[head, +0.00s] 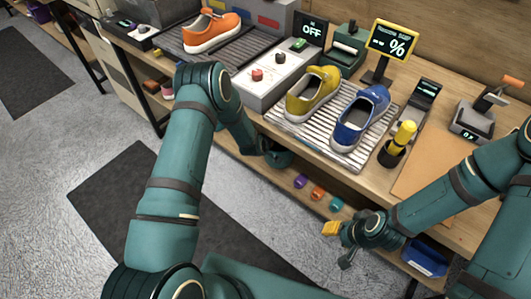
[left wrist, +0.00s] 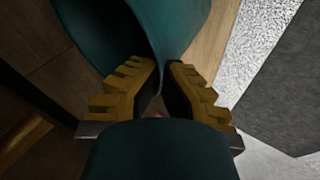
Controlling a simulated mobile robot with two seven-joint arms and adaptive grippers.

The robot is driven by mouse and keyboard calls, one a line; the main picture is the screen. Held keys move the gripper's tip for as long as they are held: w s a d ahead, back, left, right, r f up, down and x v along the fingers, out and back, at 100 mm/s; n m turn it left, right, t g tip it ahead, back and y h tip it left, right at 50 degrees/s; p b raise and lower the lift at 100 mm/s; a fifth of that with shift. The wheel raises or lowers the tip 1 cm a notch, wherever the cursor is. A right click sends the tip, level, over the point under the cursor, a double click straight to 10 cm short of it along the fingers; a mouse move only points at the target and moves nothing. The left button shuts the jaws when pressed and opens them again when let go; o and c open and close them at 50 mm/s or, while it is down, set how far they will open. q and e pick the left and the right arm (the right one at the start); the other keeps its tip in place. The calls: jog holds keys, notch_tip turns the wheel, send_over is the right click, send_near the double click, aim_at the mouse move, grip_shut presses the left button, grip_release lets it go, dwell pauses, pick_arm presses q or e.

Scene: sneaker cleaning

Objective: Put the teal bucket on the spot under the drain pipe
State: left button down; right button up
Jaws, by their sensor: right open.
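The teal bucket (left wrist: 185,25) fills the top of the left wrist view, its dark inside to the left. Its wall runs between the yellow-padded fingers of my left gripper (left wrist: 163,75), one finger inside and one outside. The fingertips are close together and look shut on the wall. In the head view only a small part of the bucket (head: 284,158) shows, at the front of the bench, with my left arm covering much there. My right gripper (head: 339,244) is open and empty in front of the bench. I cannot make out the drain pipe or the spot under it.
The bench (head: 425,170) carries an orange sneaker (head: 212,31), a yellow shoe (head: 313,93) and a blue shoe (head: 360,116) on racks. Small coloured items (head: 317,193) sit on the lower shelf. A dark mat (head: 130,200) lies on the grey floor.

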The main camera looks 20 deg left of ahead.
pick_arm(q)
notch_tip(320, 180, down, 3)
jog(key=shift+f+b, duration=0.15)
jog(key=shift+b, duration=0.3)
jog(key=shift+f, duration=0.2)
jog(key=c, duration=1.1)
grip_release()
jog(key=shift+c, duration=0.2)
jog(key=shift+r, duration=0.1)
